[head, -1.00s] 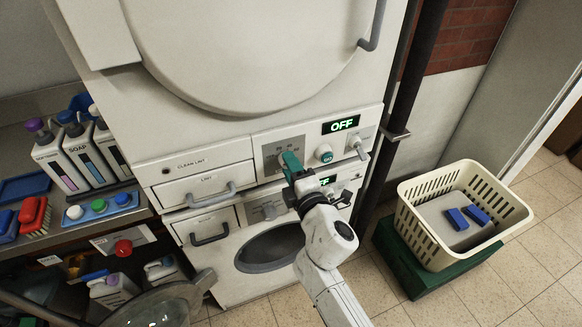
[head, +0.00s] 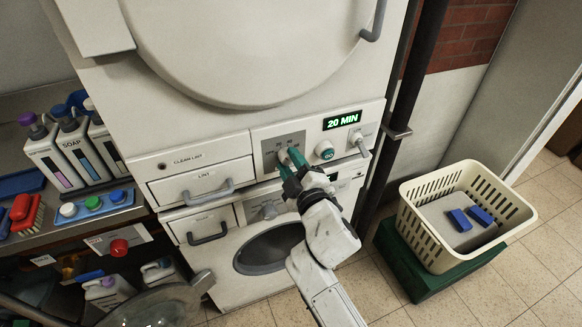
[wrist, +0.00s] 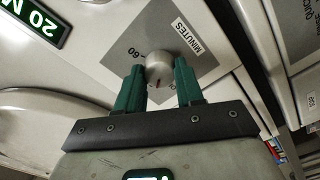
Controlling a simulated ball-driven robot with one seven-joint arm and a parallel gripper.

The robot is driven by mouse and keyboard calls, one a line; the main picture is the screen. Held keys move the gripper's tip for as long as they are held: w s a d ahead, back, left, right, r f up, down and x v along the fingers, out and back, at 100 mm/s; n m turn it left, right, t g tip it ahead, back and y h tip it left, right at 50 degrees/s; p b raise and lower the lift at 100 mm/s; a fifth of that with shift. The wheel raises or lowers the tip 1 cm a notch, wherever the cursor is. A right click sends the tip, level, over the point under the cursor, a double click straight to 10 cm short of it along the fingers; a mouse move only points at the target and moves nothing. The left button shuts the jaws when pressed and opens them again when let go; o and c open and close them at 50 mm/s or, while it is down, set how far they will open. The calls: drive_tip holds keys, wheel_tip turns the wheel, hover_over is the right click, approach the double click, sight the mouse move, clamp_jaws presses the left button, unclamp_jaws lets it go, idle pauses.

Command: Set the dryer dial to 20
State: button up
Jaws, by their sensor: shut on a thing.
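In the head view my gripper (head: 290,160) reaches the dryer's control panel (head: 263,137) and mostly hides the dial. The dryer display (head: 342,121) reads 20 MIN in green. In the wrist view the display (wrist: 35,20) shows only in part.
A green GO button (head: 325,150) and a small knob (head: 358,140) sit right of the dial. The lint drawer (head: 205,182) is at its left. A second machine's panel lies just below. A cream basket (head: 420,225) stands on a green box at the right.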

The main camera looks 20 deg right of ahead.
drive_tip(key=shift+f+m+b, duration=0.15)
drive_tip(key=shift+m+b, duration=0.3)
drive_tip(key=shift+m, duration=0.65)
drive_tip(key=o, duration=1)
drive_tip(key=shift+o, duration=0.2)
drive_tip(key=s, duration=1.1)
drive_tip(key=shift+b, duration=0.35)
